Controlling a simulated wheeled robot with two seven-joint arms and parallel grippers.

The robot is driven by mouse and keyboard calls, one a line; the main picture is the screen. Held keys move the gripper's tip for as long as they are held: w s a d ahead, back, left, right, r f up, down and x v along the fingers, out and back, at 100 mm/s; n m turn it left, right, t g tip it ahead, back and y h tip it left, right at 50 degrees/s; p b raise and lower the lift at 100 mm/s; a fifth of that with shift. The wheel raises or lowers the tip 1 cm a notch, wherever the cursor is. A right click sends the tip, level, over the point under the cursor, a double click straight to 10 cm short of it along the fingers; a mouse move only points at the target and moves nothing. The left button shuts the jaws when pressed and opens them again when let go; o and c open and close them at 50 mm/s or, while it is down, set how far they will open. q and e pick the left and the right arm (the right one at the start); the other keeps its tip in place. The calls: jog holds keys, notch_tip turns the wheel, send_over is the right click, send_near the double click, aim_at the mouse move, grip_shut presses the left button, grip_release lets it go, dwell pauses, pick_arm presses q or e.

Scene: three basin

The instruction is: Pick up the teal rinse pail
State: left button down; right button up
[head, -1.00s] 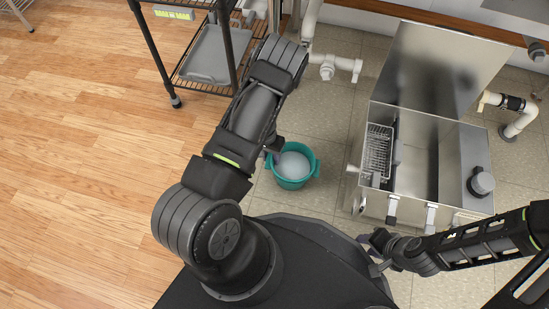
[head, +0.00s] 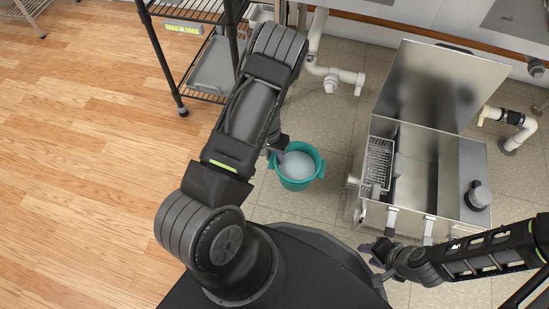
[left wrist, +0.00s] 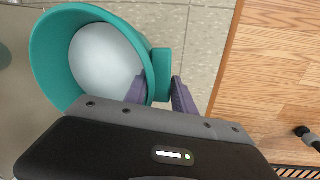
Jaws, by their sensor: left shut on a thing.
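The teal rinse pail (head: 298,183) is on the tiled side, in front of my body, upright, with pale grey contents. My left gripper (head: 278,157) is at its left side, shut on it. In the left wrist view, the pail (left wrist: 47,62) fills the upper left, and my left gripper (left wrist: 160,92) has its purple fingers on either side of the teal block at the rim. I cannot tell for sure whether its base touches the floor. My right gripper (head: 374,262) is empty, low and in front of the steel box, its fingers looking apart.
An open steel box (head: 413,175) with a raised lid and a wire basket (head: 379,158) stands right of the pail. White pipes (head: 333,78) are behind. A black wire rack (head: 190,90) stands at upper left. The wood floor (head: 80,170) at left is clear.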

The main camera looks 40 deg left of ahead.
pick_arm(q)
jog(key=shift+r+p, duration=0.3)
jog(key=shift+r, duration=0.7)
jog(key=c, duration=1.6)
grip_release()
grip_shut()
